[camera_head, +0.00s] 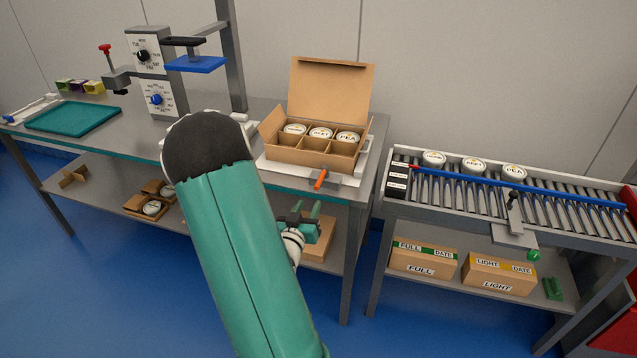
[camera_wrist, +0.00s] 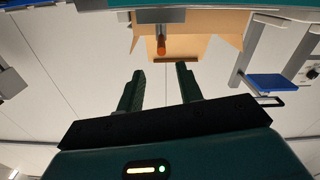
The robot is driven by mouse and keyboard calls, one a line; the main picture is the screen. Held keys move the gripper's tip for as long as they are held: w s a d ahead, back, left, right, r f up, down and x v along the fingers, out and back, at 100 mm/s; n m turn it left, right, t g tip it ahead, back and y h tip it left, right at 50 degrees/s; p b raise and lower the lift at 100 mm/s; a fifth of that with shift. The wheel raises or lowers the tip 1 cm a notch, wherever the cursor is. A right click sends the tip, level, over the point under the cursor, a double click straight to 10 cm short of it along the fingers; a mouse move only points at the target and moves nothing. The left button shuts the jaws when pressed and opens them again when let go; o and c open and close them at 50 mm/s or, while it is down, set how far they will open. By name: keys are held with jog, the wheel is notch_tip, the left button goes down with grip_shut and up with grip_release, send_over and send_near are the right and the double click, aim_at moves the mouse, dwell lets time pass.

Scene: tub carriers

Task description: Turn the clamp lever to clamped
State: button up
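An orange-handled lever (camera_head: 320,178) sits on a grey block at the front edge of the bench, before an open carton; I take it for the clamp lever. Its handle points forward, toward me. In the wrist view, which is upside down, the orange handle (camera_wrist: 161,46) shows beyond the fingertips, roughly in line with the gap. My gripper (camera_head: 306,210) is open and empty, below and in front of the lever, and not touching it. It also shows in the wrist view (camera_wrist: 159,78), with its two fingers apart. My forearm hides part of the bench.
The open carton (camera_head: 310,150) holds several white tubs in compartments. At left stand a dial machine (camera_head: 150,70) with a blue plate (camera_head: 196,64) and a teal tray (camera_head: 73,117). At right is a roller conveyor (camera_head: 550,205) with tubs, a blue rail and a black-handled lever (camera_head: 513,200).

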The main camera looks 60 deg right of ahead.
send_near(324, 171)
jog(key=d, duration=0.3)
jog(key=w+d, duration=0.1)
jog(key=d, duration=0.1)
jog(key=shift+f, duration=0.35)
grip_shut()
